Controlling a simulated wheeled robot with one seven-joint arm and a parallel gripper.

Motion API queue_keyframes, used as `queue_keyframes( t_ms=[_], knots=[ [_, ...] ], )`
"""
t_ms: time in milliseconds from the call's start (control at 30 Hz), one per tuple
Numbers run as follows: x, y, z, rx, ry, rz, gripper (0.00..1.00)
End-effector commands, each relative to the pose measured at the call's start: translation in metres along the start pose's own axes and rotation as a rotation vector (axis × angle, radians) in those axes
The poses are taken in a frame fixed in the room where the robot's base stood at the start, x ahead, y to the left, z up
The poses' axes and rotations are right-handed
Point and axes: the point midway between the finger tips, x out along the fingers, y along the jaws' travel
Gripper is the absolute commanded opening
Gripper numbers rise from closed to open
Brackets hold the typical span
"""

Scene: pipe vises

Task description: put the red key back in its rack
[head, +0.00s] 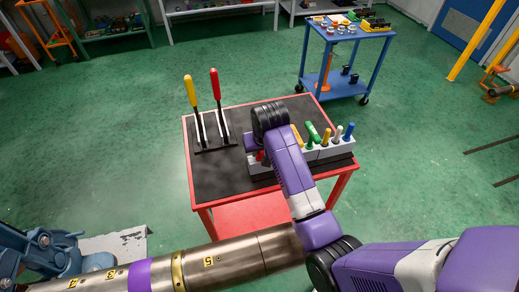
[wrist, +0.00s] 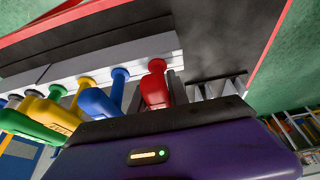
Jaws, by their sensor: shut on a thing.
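The red key (wrist: 155,88) is upright in my gripper (wrist: 166,88), with a grey finger showing beside its handle in the wrist view. In the head view a bit of the red key (head: 260,156) shows under my wrist, at the left end of the pale grey rack (head: 318,153). In the wrist view the key's collar lines up with the collars of the other keys along the rack (wrist: 110,58). I cannot tell whether its shaft is fully seated. My arm hides the gripper and part of the rack in the head view.
Several other keys stand in the rack, among them a green key (head: 314,132) and a blue key (head: 348,131). A stand with a yellow lever (head: 191,92) and a red lever (head: 215,85) is at the left of the red table (head: 228,183). A blue cart (head: 335,88) stands behind.

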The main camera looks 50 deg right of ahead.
Motion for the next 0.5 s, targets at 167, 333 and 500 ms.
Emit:
queue_keyframes(
  t_ms=[167,333,500],
  knots=[
    [0.0018,0.0002,0.0017,0.000,-0.004,0.001,0.00],
    [0.0017,0.0002,0.0016,0.000,-0.004,0.001,0.46],
    [0.0012,0.0001,0.0011,0.000,-0.002,0.000,0.46]
  ],
)
